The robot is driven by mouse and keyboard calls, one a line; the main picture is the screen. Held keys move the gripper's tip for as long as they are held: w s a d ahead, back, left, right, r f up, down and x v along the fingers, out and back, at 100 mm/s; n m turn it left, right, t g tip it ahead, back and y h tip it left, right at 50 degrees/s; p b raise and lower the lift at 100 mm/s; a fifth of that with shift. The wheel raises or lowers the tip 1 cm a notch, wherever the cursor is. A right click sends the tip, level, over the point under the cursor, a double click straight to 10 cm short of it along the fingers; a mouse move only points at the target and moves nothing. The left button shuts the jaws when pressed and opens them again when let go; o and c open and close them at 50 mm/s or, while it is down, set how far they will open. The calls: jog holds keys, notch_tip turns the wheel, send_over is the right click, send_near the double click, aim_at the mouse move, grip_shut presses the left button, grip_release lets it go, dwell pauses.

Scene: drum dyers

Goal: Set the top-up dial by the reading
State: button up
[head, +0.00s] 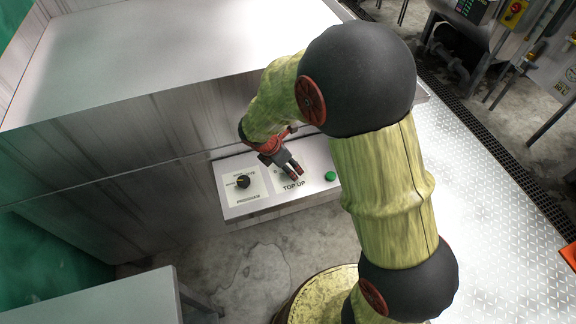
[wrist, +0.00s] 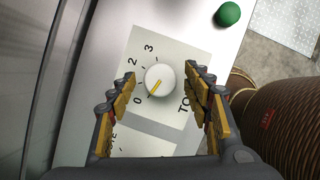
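The top-up dial is a white round knob (wrist: 160,82) with a yellow pointer line, on a pale plate marked 0, 2 and 3 in the wrist view. The pointer slants to the lower left, roughly toward the 0; the 1 is not visible, with a finger near that spot. My gripper (wrist: 161,72) is open, its fingers on opposite sides of the knob with gaps showing. In the head view my gripper (head: 296,172) hangs over the TOP UP plate and hides the knob. No legible reading shows.
The button shows in the wrist view (wrist: 228,14) too.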

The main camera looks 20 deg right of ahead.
jog(key=shift+c, duration=1.2)
jog(key=c, duration=0.7)
jog(key=shift+c, duration=0.7)
jog(key=shift+m+p, duration=0.3)
jog(key=m+g+p, duration=0.1)
jog(key=m, duration=0.1)
jog(key=m+p, duration=0.1)
jog(key=m, duration=0.1)
jog(key=shift+w+r+g+h+p, duration=0.1)
jog(key=shift+w+g+h+p, duration=0.05)
jog(key=shift+g+h+p, duration=0.2)
jog(key=shift+m+g+p, duration=0.75)
jog(key=shift+m+p, duration=0.1)
jog(key=shift+m, duration=1.15)
jog(key=o, duration=1.1)
